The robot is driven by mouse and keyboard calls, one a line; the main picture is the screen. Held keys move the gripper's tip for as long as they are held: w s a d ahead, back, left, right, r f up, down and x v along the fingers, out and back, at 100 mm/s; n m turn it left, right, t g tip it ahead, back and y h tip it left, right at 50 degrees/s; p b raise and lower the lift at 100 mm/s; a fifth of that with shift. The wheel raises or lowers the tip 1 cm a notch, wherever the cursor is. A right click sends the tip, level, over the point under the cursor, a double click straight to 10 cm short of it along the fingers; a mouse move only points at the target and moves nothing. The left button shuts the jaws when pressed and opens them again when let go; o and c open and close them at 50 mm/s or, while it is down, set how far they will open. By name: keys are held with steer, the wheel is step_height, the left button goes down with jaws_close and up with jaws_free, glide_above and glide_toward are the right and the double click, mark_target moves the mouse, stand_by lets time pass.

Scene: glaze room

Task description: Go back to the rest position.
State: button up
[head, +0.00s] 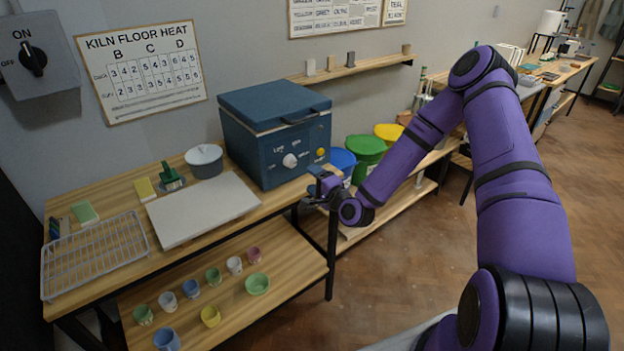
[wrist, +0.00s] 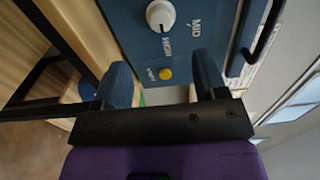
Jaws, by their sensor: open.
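My purple arm reaches from the lower right of the head view to the front right of a blue kiln. My gripper (head: 322,184) is beside the kiln's front right corner, near the table's right end. In the wrist view my gripper (wrist: 162,85) is open, with its two blue-grey fingers apart and nothing between them. The blue kiln (head: 262,140) has its lid down. Its white knob (wrist: 161,15) and a yellow button (wrist: 165,74) show beyond the fingers. I cannot tell whether the gripper touches the kiln.
Several cups stand on the lower shelf (head: 285,255). Lidded buckets, one green (head: 364,155), stand behind my arm. The floor (head: 420,255) beneath it is clear.

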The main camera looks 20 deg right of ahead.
steer(key=s+d+r+n+g+h, duration=0.2)
steer(key=s+r+n+g+h, duration=0.25)
steer(key=r, duration=0.75)
steer(key=s+d+r+n+g+h, duration=0.1)
steer(key=s+r+n+g, duration=0.3)
steer(key=s+r+n, duration=0.5)
steer(key=s+r+g, duration=0.1)
steer(key=s+r, duration=0.4)
steer(key=s, duration=0.3)
steer(key=s+r+g, duration=0.1)
steer(key=s+r, duration=0.4)
steer(key=s, duration=0.4)
steer(key=s+r+n+g, duration=0.1)
steer(key=s+r, duration=0.4)
steer(key=s, duration=0.3)
steer(key=shift+s+d, duration=0.15)
steer(key=shift+d, duration=0.25)
steer(key=shift+r+g, duration=0.1)
steer(key=shift+g, duration=0.15)
steer(key=shift+c, duration=0.3)
